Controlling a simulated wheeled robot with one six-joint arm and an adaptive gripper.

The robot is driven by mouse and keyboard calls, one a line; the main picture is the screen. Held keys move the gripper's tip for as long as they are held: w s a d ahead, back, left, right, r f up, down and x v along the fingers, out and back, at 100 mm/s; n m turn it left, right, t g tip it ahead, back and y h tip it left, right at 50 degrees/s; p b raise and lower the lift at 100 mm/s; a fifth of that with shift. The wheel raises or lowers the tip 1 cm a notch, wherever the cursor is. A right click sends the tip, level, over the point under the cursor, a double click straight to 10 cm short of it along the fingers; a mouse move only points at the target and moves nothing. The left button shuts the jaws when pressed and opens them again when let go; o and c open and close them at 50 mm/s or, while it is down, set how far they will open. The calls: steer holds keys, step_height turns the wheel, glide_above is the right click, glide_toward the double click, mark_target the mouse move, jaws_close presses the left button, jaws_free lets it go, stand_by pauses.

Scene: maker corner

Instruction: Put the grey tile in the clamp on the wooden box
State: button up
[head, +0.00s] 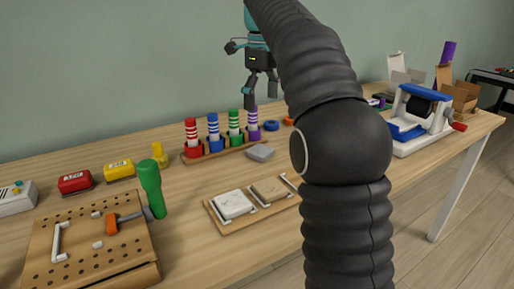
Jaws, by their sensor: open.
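The grey tile (260,153) lies flat on the table, just in front of the right end of a rack of coloured striped pegs. The wooden box (85,262) with a holed top stands at the front left. An orange and grey part on its top, seemingly the clamp (112,223), has a grey bar reaching right towards a green upright handle-like thing (151,188). Whether its jaws are apart is too small to tell. My gripper (262,98) hangs open and empty above the back of the table, fingers down, near the purple peg; its height above the tile is unclear.
The peg rack (222,148) stands behind. A blue and white roller machine (420,115) stands right. My arm hides part of the table.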

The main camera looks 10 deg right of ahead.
glide_above(260, 150)
steer(key=shift+m, duration=0.3)
steer(key=f, duration=0.7)
steer(key=shift+s+d+f, duration=0.15)
steer(key=shift+s+f, duration=0.05)
steer(key=shift+f, duration=0.1)
steer(key=shift+w+f+b, duration=0.15)
steer(key=shift+f+b, duration=0.2)
steer(key=shift+f, duration=1.2)
steer(key=shift+w+f+b, duration=0.1)
steer(key=shift+f+b, duration=0.2)
steer(key=shift+f, duration=1.25)
steer(key=c, duration=1.3)
steer(key=shift+c, duration=0.2)
steer(key=shift+r, duration=0.15)
